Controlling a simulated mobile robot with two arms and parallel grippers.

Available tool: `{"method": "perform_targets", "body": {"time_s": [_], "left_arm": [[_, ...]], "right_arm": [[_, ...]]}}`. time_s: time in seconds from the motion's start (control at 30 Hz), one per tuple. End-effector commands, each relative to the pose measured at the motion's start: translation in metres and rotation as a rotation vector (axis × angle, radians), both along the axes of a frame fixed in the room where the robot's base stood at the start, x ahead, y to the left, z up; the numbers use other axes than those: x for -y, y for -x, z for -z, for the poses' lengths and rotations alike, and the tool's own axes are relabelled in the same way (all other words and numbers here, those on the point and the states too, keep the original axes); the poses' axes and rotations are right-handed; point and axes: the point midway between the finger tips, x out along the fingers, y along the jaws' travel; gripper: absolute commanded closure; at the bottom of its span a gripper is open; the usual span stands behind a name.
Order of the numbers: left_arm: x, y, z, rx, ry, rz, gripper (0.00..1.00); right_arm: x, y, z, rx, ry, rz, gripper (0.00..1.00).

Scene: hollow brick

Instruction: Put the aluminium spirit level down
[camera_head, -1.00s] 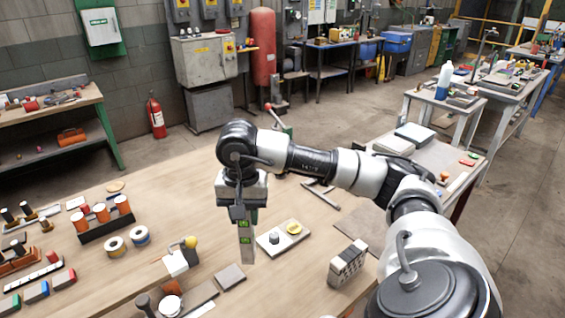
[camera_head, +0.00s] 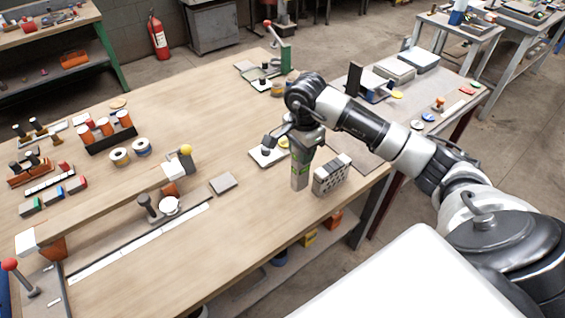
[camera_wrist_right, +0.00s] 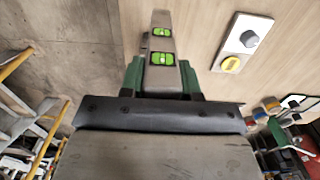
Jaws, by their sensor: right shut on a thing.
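The aluminium spirit level (camera_head: 299,175) is a grey bar with green vials. It hangs upright from my right gripper (camera_head: 305,140), its lower end over the wooden bench beside the hollow brick. I cannot tell whether that end touches the bench. In the right wrist view the level (camera_wrist_right: 162,38) points away between the green fingers of my right gripper (camera_wrist_right: 162,76), which is shut on it. The grey hollow brick (camera_head: 332,176) stands just right of the level, near the bench's right edge. My left gripper is in neither view.
A white plate (camera_head: 262,158) with a grey knob and yellow piece lies behind the level; it also shows in the right wrist view (camera_wrist_right: 238,46). A flat grey block (camera_head: 223,184) lies to the left. The bench (camera_head: 240,225) is bare in front.

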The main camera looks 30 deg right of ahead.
Motion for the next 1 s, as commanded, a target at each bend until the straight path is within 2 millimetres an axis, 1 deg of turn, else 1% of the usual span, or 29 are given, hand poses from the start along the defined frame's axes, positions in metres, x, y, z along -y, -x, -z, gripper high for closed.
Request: {"method": "perform_targets", "body": {"time_s": [0.03, 0.1, 0.2, 0.3, 0.37, 0.5, 0.63, 0.7, 0.9, 1.0], "left_arm": [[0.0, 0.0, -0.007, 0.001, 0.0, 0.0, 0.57], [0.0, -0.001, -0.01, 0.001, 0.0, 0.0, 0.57], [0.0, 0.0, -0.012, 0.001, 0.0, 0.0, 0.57], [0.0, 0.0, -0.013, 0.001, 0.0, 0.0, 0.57], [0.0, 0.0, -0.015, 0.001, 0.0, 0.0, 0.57], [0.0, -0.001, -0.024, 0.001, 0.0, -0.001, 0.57], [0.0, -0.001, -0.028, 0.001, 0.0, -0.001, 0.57], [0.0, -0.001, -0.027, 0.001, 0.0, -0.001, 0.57], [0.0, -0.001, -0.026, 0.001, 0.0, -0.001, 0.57], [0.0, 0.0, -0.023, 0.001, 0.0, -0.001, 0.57]], "right_arm": [[-0.005, -0.012, 0.003, 0.0, -0.006, 0.002, 1.0], [-0.008, -0.023, 0.011, -0.001, -0.003, 0.001, 1.0], [-0.011, -0.035, 0.019, 0.001, -0.003, 0.001, 1.0], [-0.012, -0.04, 0.024, 0.001, 0.0, -0.001, 1.0], [-0.012, -0.041, 0.028, -0.001, -0.001, 0.0, 1.0], [-0.013, -0.04, 0.048, -0.004, -0.002, -0.001, 1.0], [-0.012, -0.04, 0.062, -0.001, -0.001, -0.001, 1.0], [-0.012, -0.04, 0.065, 0.0, 0.0, -0.001, 1.0], [-0.011, -0.041, 0.065, 0.001, 0.0, -0.001, 1.0], [-0.011, -0.041, 0.069, 0.002, 0.001, -0.001, 1.0]]}}
